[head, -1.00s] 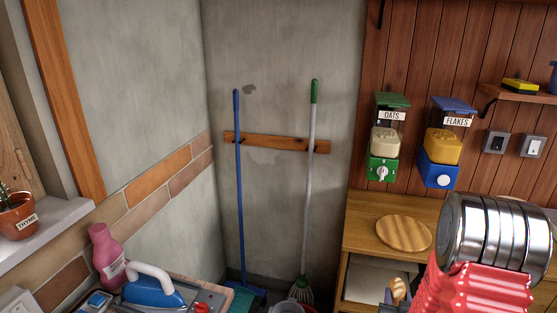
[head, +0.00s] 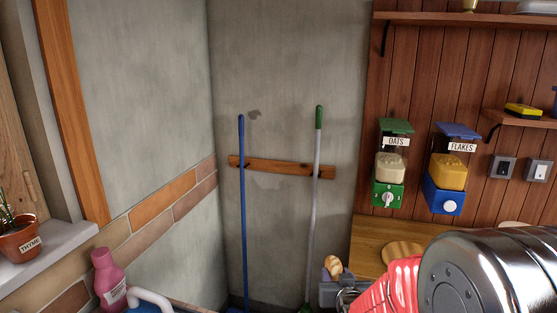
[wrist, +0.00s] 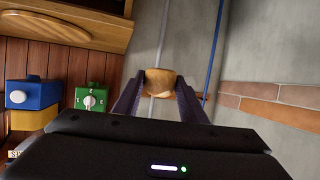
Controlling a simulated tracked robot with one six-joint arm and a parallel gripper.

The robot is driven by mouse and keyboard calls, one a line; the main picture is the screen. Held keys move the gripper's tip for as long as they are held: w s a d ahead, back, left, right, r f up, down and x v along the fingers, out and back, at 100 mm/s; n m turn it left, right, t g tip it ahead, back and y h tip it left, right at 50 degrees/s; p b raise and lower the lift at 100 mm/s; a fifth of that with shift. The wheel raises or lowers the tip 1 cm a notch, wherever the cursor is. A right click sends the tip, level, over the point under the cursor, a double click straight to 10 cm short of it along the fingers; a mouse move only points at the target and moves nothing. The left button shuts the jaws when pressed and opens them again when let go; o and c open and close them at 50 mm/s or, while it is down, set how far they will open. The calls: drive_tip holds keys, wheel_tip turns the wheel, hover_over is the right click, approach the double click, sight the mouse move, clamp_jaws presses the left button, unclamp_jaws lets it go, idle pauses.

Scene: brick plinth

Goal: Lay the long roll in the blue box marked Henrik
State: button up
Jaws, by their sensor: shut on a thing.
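A golden-brown bread roll (head: 333,265) is held in my gripper (head: 332,276), low and right of centre in the head view. In the wrist view, the roll (wrist: 160,82) sits between the two dark fingers of my gripper (wrist: 160,88), which are shut on it. Its full length cannot be judged there. The blue box marked Henrik is not visible in either view.
A wooden cabinet top with a round board (head: 401,254) lies at the right, partly behind my arm. Oats (head: 390,167) and flakes (head: 450,172) dispensers hang above. A blue-handled broom (head: 243,205) and a green-handled mop (head: 316,190) stand in the corner. A pink bottle (head: 109,282) is lower left.

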drive_tip(key=shift+a, duration=0.3)
drive_tip(key=shift+s, duration=0.8)
